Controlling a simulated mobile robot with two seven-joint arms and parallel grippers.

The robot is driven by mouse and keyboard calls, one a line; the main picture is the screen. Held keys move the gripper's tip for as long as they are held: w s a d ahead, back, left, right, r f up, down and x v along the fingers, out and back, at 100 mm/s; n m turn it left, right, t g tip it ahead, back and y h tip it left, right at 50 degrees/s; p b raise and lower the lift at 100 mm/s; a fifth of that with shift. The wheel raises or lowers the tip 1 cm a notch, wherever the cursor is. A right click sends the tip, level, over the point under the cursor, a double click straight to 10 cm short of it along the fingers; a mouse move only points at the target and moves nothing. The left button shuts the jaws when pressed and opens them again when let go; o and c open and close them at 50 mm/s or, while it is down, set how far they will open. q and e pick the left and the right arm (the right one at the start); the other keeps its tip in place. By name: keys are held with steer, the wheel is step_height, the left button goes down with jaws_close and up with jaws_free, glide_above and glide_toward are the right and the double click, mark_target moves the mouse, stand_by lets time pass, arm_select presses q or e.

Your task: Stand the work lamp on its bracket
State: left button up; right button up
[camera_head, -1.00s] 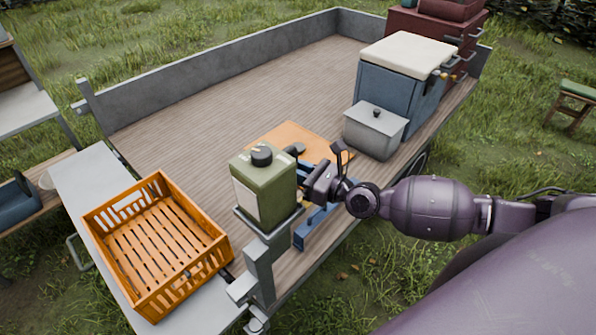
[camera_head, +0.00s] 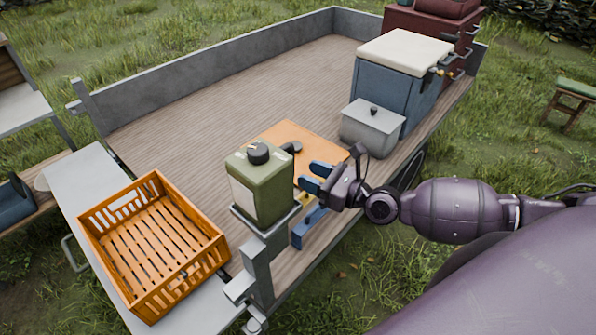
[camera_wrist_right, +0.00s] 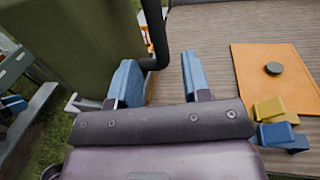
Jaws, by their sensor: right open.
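The work lamp, seen as a green box-shaped body (camera_head: 262,188) with a pale label, a black knob on top and a dark handle at its right side, stands upright on the grey bracket (camera_head: 257,262) at the trailer's near corner. In the right wrist view the green body (camera_wrist_right: 75,45) fills the upper left, with the black handle (camera_wrist_right: 158,32) beside it. My right gripper (camera_head: 311,177) is open and empty, just right of the lamp. Its blue fingers (camera_wrist_right: 160,80) point toward the handle, which shows between and beyond them. My left gripper is not in view.
An orange board (camera_head: 300,141) lies on the trailer bed behind. A grey lidded box (camera_head: 372,128) and a blue cooler (camera_head: 398,90) stand farther right.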

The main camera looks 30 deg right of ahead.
steer(key=b+v, duration=0.1)
steer(key=v, duration=0.6)
steer(key=s+a+f+n+g+h, duration=0.1)
steer(key=s+a+f+n, duration=0.15)
steer(key=f+n, duration=0.45)
steer(key=s+a+f+n+h, duration=0.1)
steer(key=s+a+f+n, duration=0.2)
steer(key=n, duration=0.9)
steer(key=s+d+f+n+g+h, duration=0.1)
steer(key=s+f+n+h, duration=0.1)
steer(key=f+n, duration=0.3)
steer(key=s+f+n+g+h, duration=0.2)
steer(key=s+f+n+h, duration=0.1)
steer(key=f+n+h, duration=0.2)
steer(key=shift+d+n, duration=0.35)
steer(key=shift+n, duration=0.65)
